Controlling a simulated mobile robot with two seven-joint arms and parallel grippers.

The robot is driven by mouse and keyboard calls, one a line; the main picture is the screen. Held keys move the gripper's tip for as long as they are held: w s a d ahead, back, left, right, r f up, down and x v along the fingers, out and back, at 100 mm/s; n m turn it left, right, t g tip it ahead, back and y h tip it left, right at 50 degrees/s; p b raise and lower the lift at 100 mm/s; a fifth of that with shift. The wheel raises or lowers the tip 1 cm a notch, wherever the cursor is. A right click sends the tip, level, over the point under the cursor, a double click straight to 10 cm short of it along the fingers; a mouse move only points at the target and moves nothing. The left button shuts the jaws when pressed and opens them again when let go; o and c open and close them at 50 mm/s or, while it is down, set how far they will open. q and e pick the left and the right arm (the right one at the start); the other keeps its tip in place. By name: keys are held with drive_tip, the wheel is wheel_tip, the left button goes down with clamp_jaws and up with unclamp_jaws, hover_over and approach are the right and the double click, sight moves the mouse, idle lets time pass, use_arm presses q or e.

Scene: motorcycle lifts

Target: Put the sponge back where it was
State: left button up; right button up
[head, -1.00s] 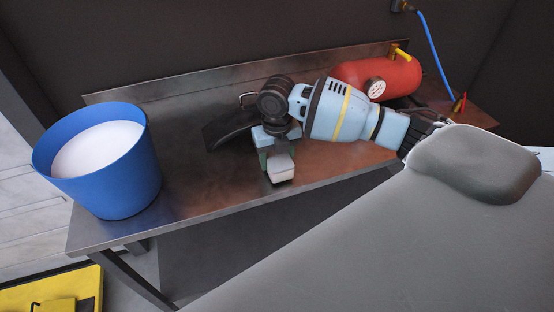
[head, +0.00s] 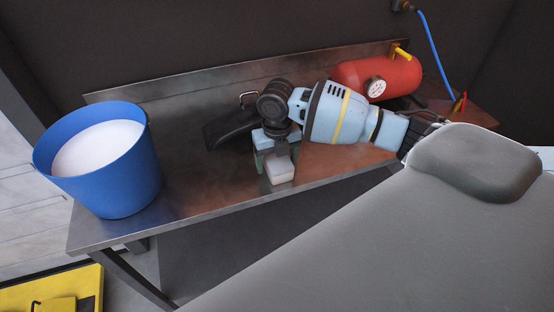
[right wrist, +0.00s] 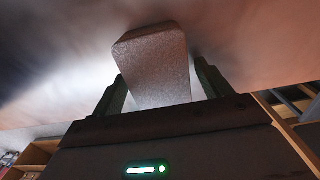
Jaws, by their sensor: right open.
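The sponge (head: 280,171) is a pale, rounded block resting on the metal bench (head: 210,208), close to its front edge. My right gripper (head: 275,158) is over the bench, pointing down, with its dark green fingers on either side of the sponge. In the right wrist view the sponge (right wrist: 155,65) sits between the two spread fingers (right wrist: 162,88), with a small gap at the right finger. Contact at the left finger cannot be told. The sponge's rear part is hidden by the gripper in the head view. My left gripper is not in view.
A blue bucket (head: 140,170) with white contents stands at the bench's left end. A black object (head: 225,130) lies behind my gripper. A red tank (head: 385,75) with a gauge is at the back right.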

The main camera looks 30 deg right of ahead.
wheel_tip(320, 180, up, 12)
idle(0.5)
